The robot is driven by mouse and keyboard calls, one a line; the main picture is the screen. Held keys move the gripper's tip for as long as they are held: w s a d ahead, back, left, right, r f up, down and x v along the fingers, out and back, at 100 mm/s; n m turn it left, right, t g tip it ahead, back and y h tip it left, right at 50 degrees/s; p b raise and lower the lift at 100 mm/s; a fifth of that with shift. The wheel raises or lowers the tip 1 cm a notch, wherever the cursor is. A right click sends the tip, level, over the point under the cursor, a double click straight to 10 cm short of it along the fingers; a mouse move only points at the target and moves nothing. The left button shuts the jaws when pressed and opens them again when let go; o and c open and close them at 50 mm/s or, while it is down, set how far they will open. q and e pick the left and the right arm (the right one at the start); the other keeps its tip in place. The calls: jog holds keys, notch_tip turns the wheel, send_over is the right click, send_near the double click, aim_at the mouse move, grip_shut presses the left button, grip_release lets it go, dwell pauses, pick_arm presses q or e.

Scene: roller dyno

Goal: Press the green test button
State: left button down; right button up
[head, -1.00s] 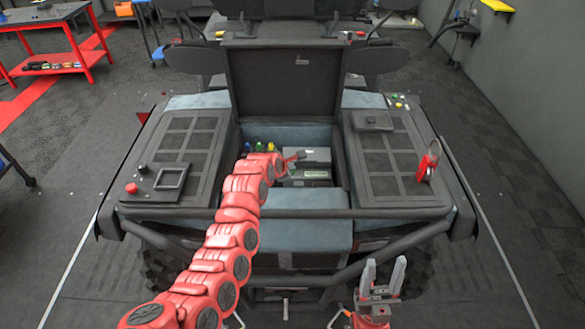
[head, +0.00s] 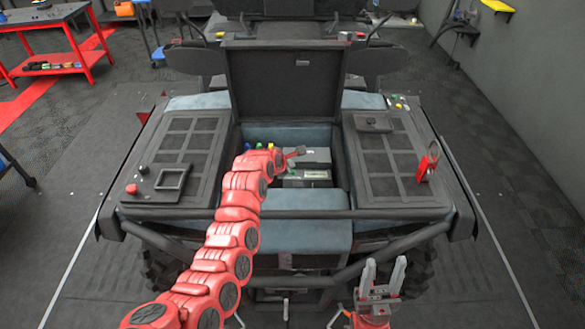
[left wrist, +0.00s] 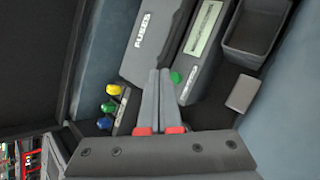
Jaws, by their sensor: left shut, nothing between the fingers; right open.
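The green test button (left wrist: 176,77) shows in the left wrist view, at the end of a dark unit with a pale display (left wrist: 204,27). My left gripper (left wrist: 160,72) is shut and empty, its fingertips just left of the button in that view. I cannot tell whether they touch it or hover above it. My right gripper (head: 384,262) is open and empty, low in front of the vehicle.
A box marked FUSES (left wrist: 147,40) lies beside the display unit. Yellow (left wrist: 113,90), green (left wrist: 107,106) and blue (left wrist: 105,123) caps stand nearby. An open tray (left wrist: 254,30) is at the other side. The raised lid (head: 283,80) stands behind the compartment. A red button (head: 131,189) sits on the left deck.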

pick_arm(q)
notch_tip(320, 180, up, 5)
jog(key=shift+p, duration=0.75)
dwell(0.4)
